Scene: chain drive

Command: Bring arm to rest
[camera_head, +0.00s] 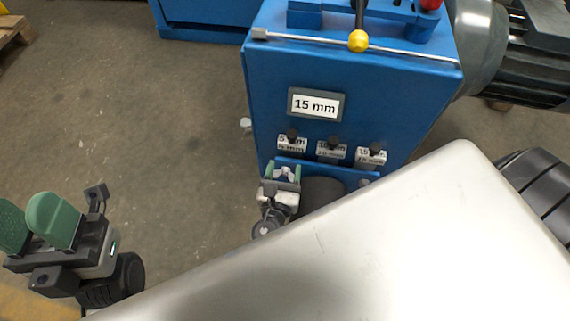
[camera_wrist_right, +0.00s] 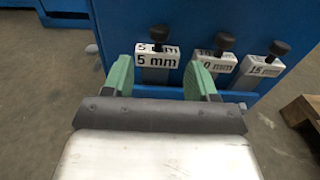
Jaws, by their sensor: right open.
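My right gripper (camera_head: 283,172) is open and empty in front of the blue machine (camera_head: 390,105), just below the 5 mm block. Its two green fingers stand apart in the right wrist view (camera_wrist_right: 163,80). The white 5 mm block (camera_head: 291,144) with a black knob sits on the machine front, beyond and between the fingers in the right wrist view (camera_wrist_right: 157,60). My left gripper (camera_head: 33,222) is at the lower left over the floor, with its green fingers apart and nothing seen between them.
A 10 mm block (camera_head: 331,150) and a 15 mm block (camera_head: 371,156) sit beside the 5 mm block. A sign (camera_head: 315,105) above reads 15 mm. A yellow ball knob (camera_head: 358,41) is on top. Floor (camera_head: 170,120) left of the machine is clear.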

